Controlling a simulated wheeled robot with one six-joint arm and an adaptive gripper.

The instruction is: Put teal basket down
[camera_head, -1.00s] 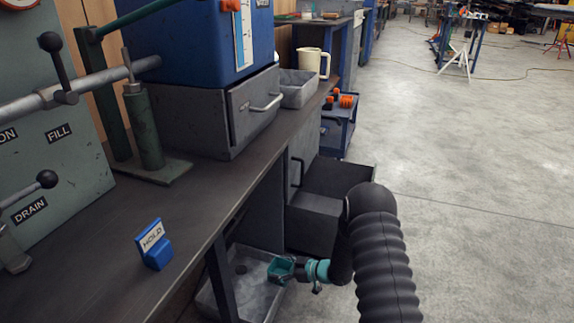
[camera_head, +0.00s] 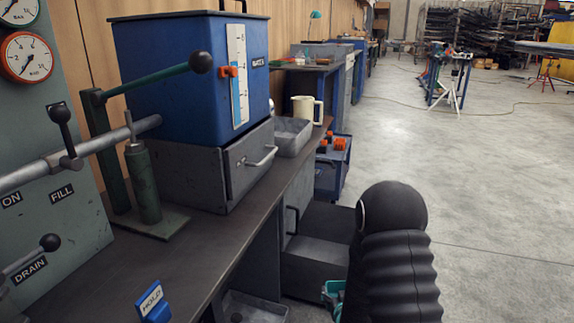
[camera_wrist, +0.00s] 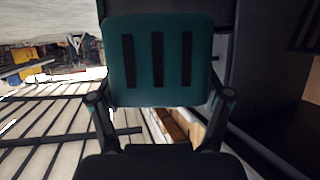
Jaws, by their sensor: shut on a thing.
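The teal basket fills the upper middle of the wrist view (camera_wrist: 158,62), with three dark slots in the wall facing the camera. My gripper (camera_wrist: 160,88) is shut on it, one finger at each side. In the head view a small teal part, probably the basket (camera_head: 332,291), shows at the bottom edge, left of my black arm. My arm hides the rest and the gripper there. The basket appears to be off any surface, but what lies directly under it is hidden.
A grey tray (camera_head: 262,304) lies low under the bench, left of the basket. A grey cabinet with an open drawer (camera_head: 318,262) stands behind. The workbench (camera_head: 205,245) carries a blue tank (camera_head: 185,75) and a HOLD block (camera_head: 152,300).

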